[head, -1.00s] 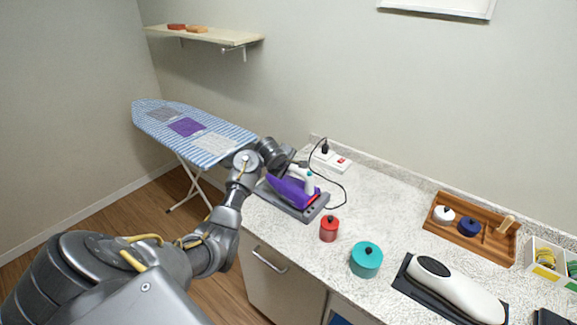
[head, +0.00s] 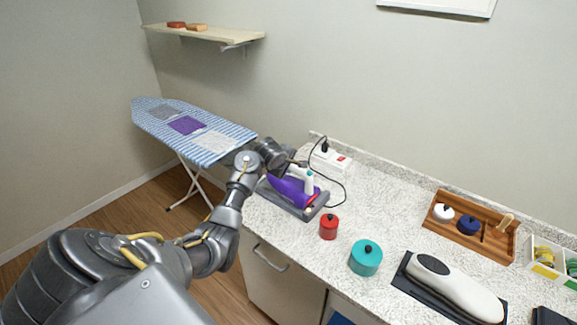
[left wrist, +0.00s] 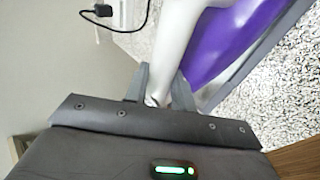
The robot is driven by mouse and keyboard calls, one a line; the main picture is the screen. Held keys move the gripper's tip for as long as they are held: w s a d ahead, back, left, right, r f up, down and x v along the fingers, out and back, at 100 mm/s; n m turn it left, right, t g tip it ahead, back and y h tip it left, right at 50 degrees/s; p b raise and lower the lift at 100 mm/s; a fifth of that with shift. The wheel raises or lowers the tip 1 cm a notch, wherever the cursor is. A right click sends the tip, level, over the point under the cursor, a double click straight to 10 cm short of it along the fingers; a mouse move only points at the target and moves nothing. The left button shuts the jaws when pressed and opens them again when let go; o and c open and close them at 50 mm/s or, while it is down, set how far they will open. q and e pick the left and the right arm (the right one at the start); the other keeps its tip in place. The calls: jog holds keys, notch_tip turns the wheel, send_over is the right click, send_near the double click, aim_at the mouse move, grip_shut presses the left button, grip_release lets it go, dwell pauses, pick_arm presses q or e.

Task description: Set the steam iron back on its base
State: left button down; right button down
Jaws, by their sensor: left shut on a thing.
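The purple and white steam iron (head: 290,188) is at its dark grey base (head: 312,211) on the left end of the speckled counter. I cannot tell whether its sole fully touches the base. My left gripper (head: 290,166) reaches the iron from the left and is shut on its white handle. In the left wrist view the gripper fingers (left wrist: 160,88) close around the white handle, with the purple iron body (left wrist: 232,42) beside it. My right gripper is not in view.
A red canister (head: 329,228) and a teal canister (head: 365,259) stand in front of the base. A striped ironing board (head: 190,128) stands at left. A white appliance (head: 450,288) and a wooden tray (head: 470,225) are at right.

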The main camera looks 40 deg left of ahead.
pick_arm(q)
jog(key=shift+f, duration=0.1)
dwell(0.3)
jog(key=c, duration=1.1)
grip_release()
jog(key=shift+d, duration=0.1)
jog(key=shift+o, duration=0.5)
jog(key=shift+s+f, duration=0.1)
jog(key=shift+f, duration=0.1)
jog(key=o, duration=0.4)
jog(key=shift+r, duration=0.1)
